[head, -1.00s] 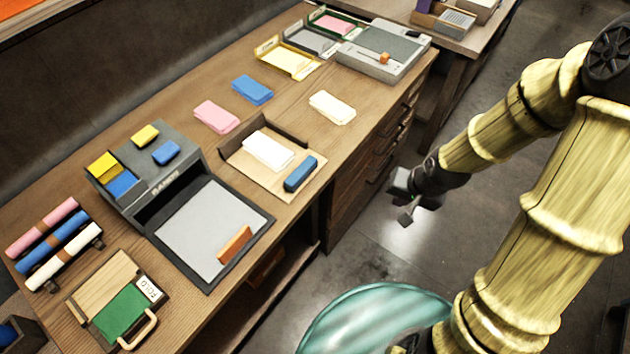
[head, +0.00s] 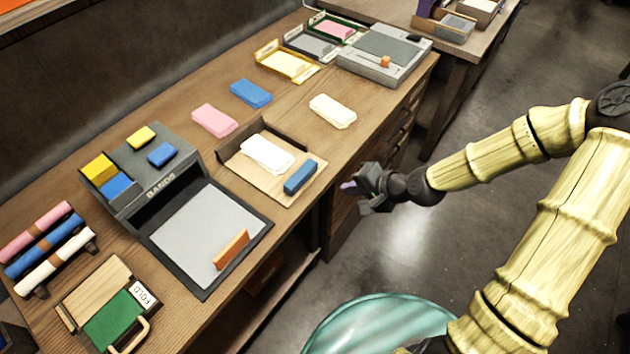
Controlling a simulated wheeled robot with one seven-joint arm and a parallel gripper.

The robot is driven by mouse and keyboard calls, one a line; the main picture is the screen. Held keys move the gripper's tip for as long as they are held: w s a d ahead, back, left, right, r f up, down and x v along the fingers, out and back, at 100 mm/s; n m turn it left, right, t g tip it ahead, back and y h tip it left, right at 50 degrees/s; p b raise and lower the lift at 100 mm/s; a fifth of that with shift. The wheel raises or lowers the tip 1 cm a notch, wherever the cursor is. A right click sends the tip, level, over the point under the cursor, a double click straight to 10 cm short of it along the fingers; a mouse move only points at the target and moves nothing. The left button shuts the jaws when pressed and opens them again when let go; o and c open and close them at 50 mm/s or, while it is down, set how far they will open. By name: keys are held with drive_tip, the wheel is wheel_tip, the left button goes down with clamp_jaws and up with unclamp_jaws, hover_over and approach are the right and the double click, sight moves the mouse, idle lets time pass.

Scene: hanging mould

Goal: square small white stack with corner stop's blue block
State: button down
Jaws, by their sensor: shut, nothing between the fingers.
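A small white stack (head: 266,152) lies on a tan board, the corner stop (head: 262,185), which has dark raised edges at its back. The blue block (head: 300,177) lies on the same board, to the right of the white stack and apart from it. My gripper (head: 362,190) is shut and empty, in the air off the front edge of the table, to the right of the blue block. No stack or block touches it.
Pink (head: 215,120), blue (head: 251,93) and cream (head: 332,111) stacks lie behind the board. A grey bands box (head: 140,170) with a grey pad (head: 207,235) stands to the left. Trays (head: 287,66) and a grey device (head: 385,52) stand at the far end.

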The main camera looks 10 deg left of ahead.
approach(306, 182)
wheel_tip(306, 182, down, 4)
drive_tip(key=a, duration=0.1)
drive_tip(key=w+a, duration=0.1)
drive_tip(key=shift+a, duration=0.4)
drive_tip(key=shift+w+a+f, duration=0.1)
drive_tip(key=shift+w+a, duration=0.2)
drive_tip(key=shift+a, duration=0.25)
